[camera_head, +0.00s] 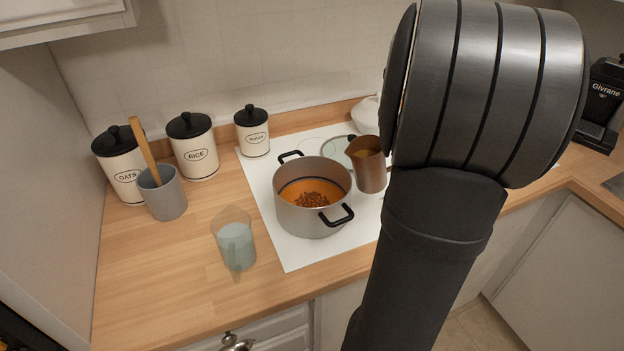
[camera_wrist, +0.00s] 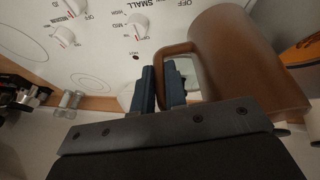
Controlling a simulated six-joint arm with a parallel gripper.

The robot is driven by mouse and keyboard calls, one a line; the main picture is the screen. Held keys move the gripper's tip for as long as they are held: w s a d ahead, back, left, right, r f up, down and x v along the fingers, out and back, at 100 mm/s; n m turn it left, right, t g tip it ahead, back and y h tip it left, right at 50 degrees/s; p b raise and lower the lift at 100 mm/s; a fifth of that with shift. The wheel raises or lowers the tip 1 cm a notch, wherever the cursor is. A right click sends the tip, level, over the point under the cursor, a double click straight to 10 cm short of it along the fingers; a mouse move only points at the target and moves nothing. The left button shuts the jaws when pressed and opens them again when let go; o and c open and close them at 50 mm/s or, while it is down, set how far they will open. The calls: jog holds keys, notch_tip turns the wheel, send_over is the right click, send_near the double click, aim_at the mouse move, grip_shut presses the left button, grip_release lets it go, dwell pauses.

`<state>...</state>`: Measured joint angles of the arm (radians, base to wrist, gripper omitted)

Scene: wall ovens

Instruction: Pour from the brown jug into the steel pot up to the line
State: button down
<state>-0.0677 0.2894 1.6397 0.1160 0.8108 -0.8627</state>
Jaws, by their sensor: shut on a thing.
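The brown jug (camera_head: 371,175) is held just right of the steel pot (camera_head: 298,219), close to its rim. Yellowish liquid shows in its mouth; it looks near upright, and no stream shows. In the wrist view my gripper (camera_wrist: 166,80) is shut on the handle of the jug (camera_wrist: 243,60). My arm hides the gripper in the head view. The pot stands on the white cooktop, with orange liquid and a heap of brown bits inside. A dark line (camera_head: 293,184) runs around its inner wall above the liquid. Part of the pot's orange contents (camera_wrist: 304,50) shows at the wrist view's right edge.
A glass of pale blue liquid (camera_head: 236,246) stands front left of the pot. A grey crock (camera_head: 163,196) with a wooden spoon and several canisters (camera_head: 194,148) stand at left. A glass lid (camera_head: 335,148) lies behind the pot.

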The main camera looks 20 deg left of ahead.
jog(key=r, duration=0.2)
jog(key=s+a+r+t+h, duration=0.1)
jog(key=r, duration=0.1)
jog(key=a+r+h, duration=0.1)
jog(key=r, duration=0.1)
jog(key=shift+s+a+r+n+t, duration=0.2)
jog(key=shift+s+r+n+t, duration=0.1)
jog(key=shift+t, duration=0.1)
jog(key=shift+h, duration=0.3)
jog(key=shift+s+a+r+t+h, duration=0.25)
jog(key=shift+s+a+t+h, duration=0.3)
jog(key=shift+a, duration=0.3)
jog(key=shift+s+a, duration=0.15)
jog(key=shift+a, duration=0.05)
jog(key=shift+r+n+t+h+p, duration=0.1)
jog(key=shift+n+t+h+p, duration=0.15)
jog(key=shift+n+h+p, duration=0.1)
jog(key=shift+s+a+r+t+h+p, duration=0.25)
jog(key=shift+s+a+t+h+p, duration=0.25)
jog(key=shift+a+t+h+p, duration=0.2)
dwell(0.9)
jog(key=shift+s+a+r+n+t+h+p, duration=0.3)
jog(key=shift+a+r+n+t+h+p, duration=0.1)
jog(key=shift+r+h+p, duration=0.15)
dwell(1.7)
